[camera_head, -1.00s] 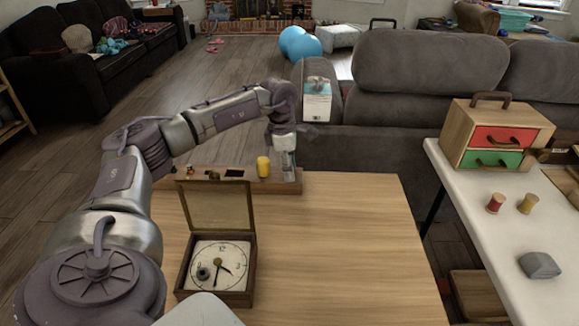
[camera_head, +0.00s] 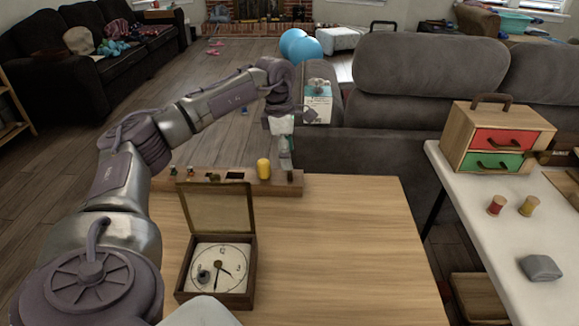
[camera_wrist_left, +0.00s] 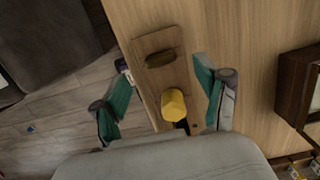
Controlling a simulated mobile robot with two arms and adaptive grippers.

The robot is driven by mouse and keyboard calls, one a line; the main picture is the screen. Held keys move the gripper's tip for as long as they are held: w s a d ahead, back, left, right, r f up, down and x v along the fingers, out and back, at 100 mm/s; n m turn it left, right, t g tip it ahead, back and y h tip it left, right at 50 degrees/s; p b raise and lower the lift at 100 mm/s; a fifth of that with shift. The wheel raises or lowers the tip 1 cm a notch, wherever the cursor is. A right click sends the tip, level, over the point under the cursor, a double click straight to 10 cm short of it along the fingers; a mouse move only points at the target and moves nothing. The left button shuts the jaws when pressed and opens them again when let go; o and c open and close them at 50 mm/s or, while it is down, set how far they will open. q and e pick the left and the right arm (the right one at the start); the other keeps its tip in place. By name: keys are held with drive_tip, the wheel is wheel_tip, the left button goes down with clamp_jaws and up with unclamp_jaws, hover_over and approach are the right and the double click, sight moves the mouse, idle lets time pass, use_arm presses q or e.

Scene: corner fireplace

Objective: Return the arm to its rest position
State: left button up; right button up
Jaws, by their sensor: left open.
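My left arm comes in from the left in the head view and reaches over the far part of the wooden table (camera_head: 340,250). My left gripper (camera_head: 287,150) is above the right end of the wooden board (camera_head: 225,182). My right gripper is not in view.
An open clock box (camera_head: 248,282) with a raised lid stands on the table, near my forearm. A white table (camera_head: 500,250) at right holds a drawer chest (camera_head: 495,118), two spools and a grey block (camera_head: 540,267). A grey sofa (camera_head: 400,160) stands behind the table.

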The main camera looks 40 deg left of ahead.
use_arm(q)
wheel_tip(320, 180, up, 6)
drive_tip(key=shift+s+a+r, duration=0.25)
drive_tip(key=shift+s+a, duration=0.05)
